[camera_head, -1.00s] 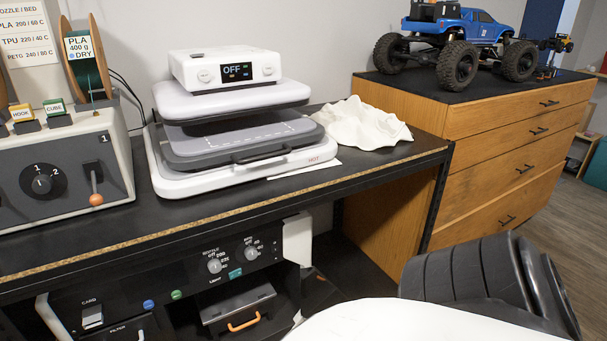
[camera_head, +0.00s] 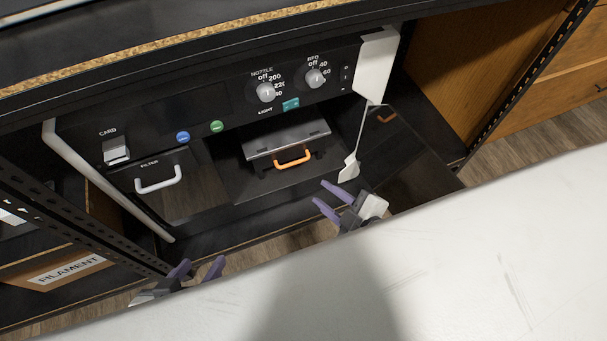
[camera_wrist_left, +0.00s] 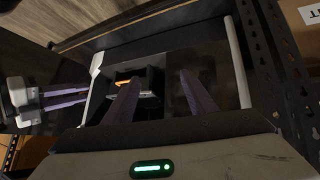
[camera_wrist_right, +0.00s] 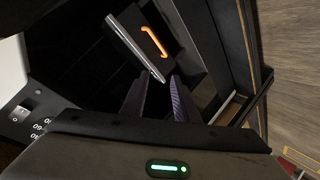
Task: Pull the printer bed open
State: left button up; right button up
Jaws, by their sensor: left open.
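The printer (camera_head: 225,95) stands on the shelf under the bench, its chamber open at the front. Its bed (camera_head: 287,138) is a grey plate inside the chamber, with an orange handle (camera_head: 292,156) at the front edge. My right gripper (camera_head: 322,193) is open and empty, in front of the chamber, below and right of the handle and apart from it. In the right wrist view the handle (camera_wrist_right: 155,42) shows beyond its fingers. My left gripper (camera_head: 198,265) is open and empty, lower left, below the filter drawer. The left wrist view shows the handle (camera_wrist_left: 124,82) partly behind a finger.
A dark glossy door panel (camera_head: 405,150) stands open right of the chamber. The filter drawer (camera_head: 165,185) with a white handle is left of it. Black perforated posts (camera_head: 75,225) flank the shelf. A filament box (camera_head: 60,270) lies at lower left.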

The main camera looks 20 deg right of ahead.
jog(key=w+d+f+n+t+y+b, duration=0.2)
jog(key=w+d+f+n+b, duration=0.1)
jog(key=w+f+n+b, duration=0.5)
pick_arm(q)
jog(key=w+d+f+h+b, duration=0.1)
jog(key=d+f+h+b, duration=0.1)
jog(key=d+f+b, duration=0.1)
jog(key=shift+d+f+m+h+b, duration=0.3)
jog(key=shift+d+f+h+b, duration=0.1)
jog(key=shift+d+b, duration=0.6)
pick_arm(e)
jog(key=shift+w+a+f+n+y, duration=0.15)
jog(key=shift+w+a+f+n, duration=0.45)
jog(key=shift+w, duration=0.8)
jog(key=shift+w+a+f+n+y, duration=0.1)
jog(key=shift+w+a+f+n, duration=0.2)
jog(key=shift+w+a, duration=0.85)
jog(key=shift+w+a+f+n+y, duration=0.15)
jog(key=shift+w+a+f+n, duration=0.3)
jog(key=shift+w, duration=1.25)
pick_arm(q)
jog(key=shift+w+d, duration=0.1)
pick_arm(e)
jog(key=shift+d, duration=0.1)
jog(key=shift+f, duration=0.1)
grip_shut()
